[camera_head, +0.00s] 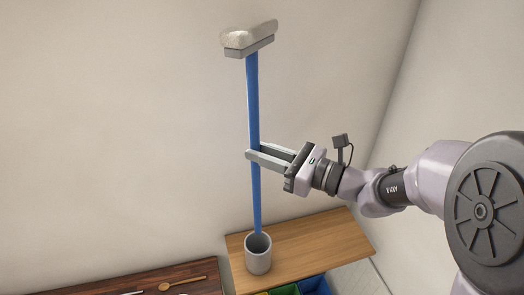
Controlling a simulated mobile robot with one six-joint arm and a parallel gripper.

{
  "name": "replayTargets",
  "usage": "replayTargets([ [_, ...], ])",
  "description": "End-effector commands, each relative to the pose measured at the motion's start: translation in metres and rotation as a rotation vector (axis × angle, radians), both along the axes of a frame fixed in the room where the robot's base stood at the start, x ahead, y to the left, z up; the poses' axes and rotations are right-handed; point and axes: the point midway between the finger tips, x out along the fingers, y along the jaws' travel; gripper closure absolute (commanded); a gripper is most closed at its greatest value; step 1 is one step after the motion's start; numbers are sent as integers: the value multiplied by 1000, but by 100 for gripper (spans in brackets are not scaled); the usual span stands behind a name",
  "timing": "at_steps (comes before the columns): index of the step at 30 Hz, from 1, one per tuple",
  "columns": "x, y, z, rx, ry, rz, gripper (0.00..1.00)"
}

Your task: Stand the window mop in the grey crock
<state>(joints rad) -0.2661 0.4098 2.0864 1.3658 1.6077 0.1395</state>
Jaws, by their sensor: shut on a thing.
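The window mop is a long blue pole (254,110) with a pale fluffy head (248,37) at the top. It is nearly upright, head up. My gripper (252,156) is shut on the blue pole around its middle. The grey crock (258,259) stands on a wooden top below. In the picture the pole's lower end meets the crock's mouth near its back rim. I cannot tell from this view whether the tip is inside the crock or just above or behind the mouth.
The crock's wooden top (318,247) is clear to the right. Coloured bins, one green (287,290) and one blue (314,286), show below its front edge. A darker table (130,283) at lower left bears a wooden spoon (182,283). Plain walls stand behind and at right.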

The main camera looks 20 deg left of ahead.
Motion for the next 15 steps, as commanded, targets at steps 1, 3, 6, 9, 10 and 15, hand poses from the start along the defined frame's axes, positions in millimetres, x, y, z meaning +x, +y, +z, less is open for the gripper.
replayTargets([
  [1, 0, 0, -9, 0, 1, 0, 100],
  [3, 0, 0, -17, 0, 1, 0, 100],
  [6, 0, 0, -28, 0, 0, 0, 100],
  [9, 0, 0, -40, 0, 0, 0, 100],
  [10, 0, 0, -43, 0, 1, 0, 100],
  [15, 0, 0, -63, 0, 0, 0, 100],
])
